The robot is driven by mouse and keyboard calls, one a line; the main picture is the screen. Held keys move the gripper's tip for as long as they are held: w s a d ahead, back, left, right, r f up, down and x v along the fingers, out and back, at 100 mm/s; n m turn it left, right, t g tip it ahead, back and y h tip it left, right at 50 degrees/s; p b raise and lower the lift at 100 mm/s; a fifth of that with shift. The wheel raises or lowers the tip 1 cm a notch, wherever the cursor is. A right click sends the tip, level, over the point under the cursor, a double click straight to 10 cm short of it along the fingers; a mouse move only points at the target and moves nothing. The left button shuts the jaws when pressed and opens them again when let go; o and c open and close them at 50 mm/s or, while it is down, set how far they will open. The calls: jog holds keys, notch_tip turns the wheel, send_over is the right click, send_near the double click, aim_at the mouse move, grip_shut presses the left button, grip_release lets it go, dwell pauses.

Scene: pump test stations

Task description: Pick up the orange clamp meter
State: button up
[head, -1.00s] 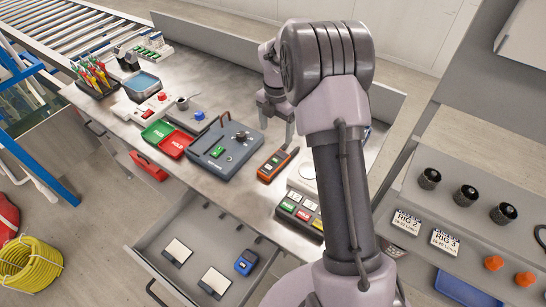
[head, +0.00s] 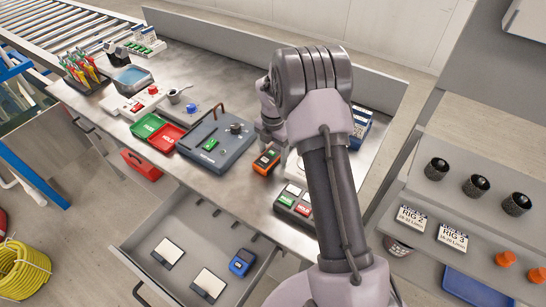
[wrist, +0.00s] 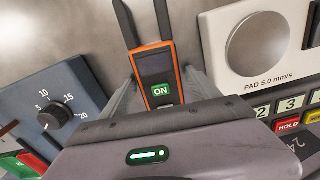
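The orange clamp meter (head: 266,161) lies on the steel bench, just right of the blue-grey pump tester. In the wrist view the meter (wrist: 157,72) has an orange rim, a dark screen, a green ON label and two dark prongs pointing away. My gripper (head: 268,136) is low over its far part in the head view. In the wrist view my gripper's fingers (wrist: 161,82) stand on either side of the meter, close to its edges, and look open. Their tips are partly hidden, and contact is not clear.
The blue-grey tester (head: 217,141) with a knob (wrist: 55,115) is close on the left. A pale unit with a round pad (wrist: 257,42) and a button panel (head: 293,202) are close on the right. An open drawer (head: 192,250) juts out in front.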

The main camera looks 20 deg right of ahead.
grip_shut()
jog(key=shift+r, duration=0.1)
